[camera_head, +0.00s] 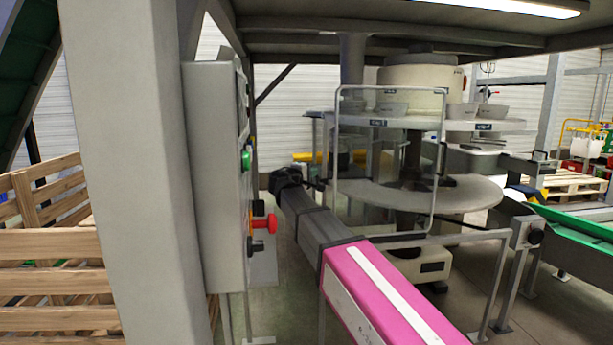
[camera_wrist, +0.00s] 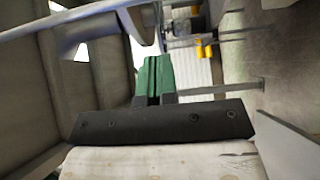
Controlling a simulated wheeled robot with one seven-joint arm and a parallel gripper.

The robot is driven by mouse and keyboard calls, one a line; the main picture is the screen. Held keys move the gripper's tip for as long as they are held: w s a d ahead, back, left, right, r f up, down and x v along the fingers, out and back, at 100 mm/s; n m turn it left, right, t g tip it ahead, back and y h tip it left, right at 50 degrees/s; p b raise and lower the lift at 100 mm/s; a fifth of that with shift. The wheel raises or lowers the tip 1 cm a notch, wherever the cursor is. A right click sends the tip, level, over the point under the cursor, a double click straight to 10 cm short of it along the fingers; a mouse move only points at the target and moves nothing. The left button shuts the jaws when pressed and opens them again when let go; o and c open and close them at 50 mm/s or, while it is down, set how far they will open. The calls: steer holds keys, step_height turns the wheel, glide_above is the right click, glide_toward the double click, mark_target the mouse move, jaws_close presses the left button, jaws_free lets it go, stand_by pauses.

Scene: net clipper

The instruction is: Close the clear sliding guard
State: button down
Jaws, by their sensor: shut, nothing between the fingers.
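The clear sliding guard (camera_head: 388,150) is a see-through panel in a thin pale frame. It stands upright in front of the round machine in the head view. My gripper (camera_head: 316,184) is at the far end of my arm, left of the guard's left frame edge. Its fingertips are small and dark there, and I cannot tell whether they touch the guard. In the wrist view my gripper's green fingers (camera_wrist: 152,72) are together with nothing between them. A pale bar (camera_wrist: 70,22) crosses the upper left there; I cannot tell whether it belongs to the guard.
Round grey tables (camera_head: 470,195) of the machine lie behind the guard. A control box (camera_head: 212,170) with a red button (camera_head: 265,223) stands left of my arm. A metal rail (camera_head: 475,237) is at the right, before a green conveyor (camera_head: 575,225). Wooden crates (camera_head: 50,260) are far left.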

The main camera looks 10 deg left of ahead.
mark_target(434, 165)
steer(key=w+d, duration=0.4)
steer(key=d, duration=0.1)
steer(key=shift+w+d, duration=0.25)
steer(key=shift+d, duration=0.15)
steer(key=w+d, duration=0.4)
steer(key=d, duration=1)
steer(key=w+d, duration=0.4)
steer(key=d, duration=1)
steer(key=w+d, duration=0.4)
steer(key=d, duration=1)
steer(key=shift+d, duration=0.1)
